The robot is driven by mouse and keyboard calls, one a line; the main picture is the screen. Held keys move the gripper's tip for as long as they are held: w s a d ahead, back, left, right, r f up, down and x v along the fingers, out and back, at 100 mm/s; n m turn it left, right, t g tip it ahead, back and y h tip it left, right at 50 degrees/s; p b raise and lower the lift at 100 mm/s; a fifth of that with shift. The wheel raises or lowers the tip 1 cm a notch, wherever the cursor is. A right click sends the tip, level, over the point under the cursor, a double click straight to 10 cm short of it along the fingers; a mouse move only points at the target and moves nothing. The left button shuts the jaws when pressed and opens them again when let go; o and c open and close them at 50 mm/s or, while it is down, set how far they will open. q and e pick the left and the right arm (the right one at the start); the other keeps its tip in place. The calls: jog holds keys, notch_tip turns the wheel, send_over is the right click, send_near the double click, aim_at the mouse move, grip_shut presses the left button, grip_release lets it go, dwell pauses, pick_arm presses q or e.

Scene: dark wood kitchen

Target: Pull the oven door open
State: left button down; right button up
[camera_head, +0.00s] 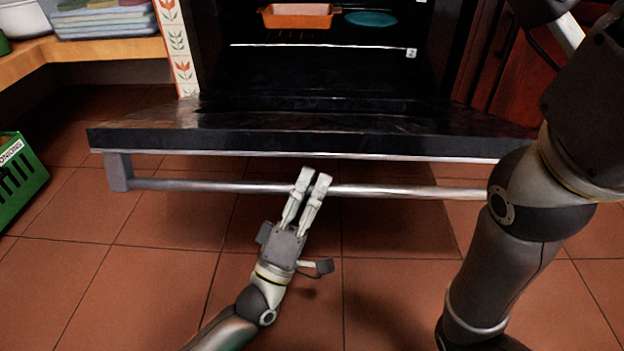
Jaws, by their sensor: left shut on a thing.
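The oven door (300,139) is folded down and lies about level in front of the open oven (325,70). Its metal handle bar (220,186) runs along the door's front edge. My left gripper (315,176) is at the middle of the bar, with its two fingers closed around it. My right arm fills the right side of the view and covers the right end of the handle. The right gripper is not in view.
An orange dish (298,16) and a teal plate (371,19) sit on the oven's upper rack. A green crate (18,180) stands on the tiled floor at the left. Folded towels (105,20) lie on a wooden shelf (110,48). The floor before the door is clear.

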pick_arm(q)
jog(key=shift+s+r, duration=0.15)
jog(key=shift+r, duration=0.05)
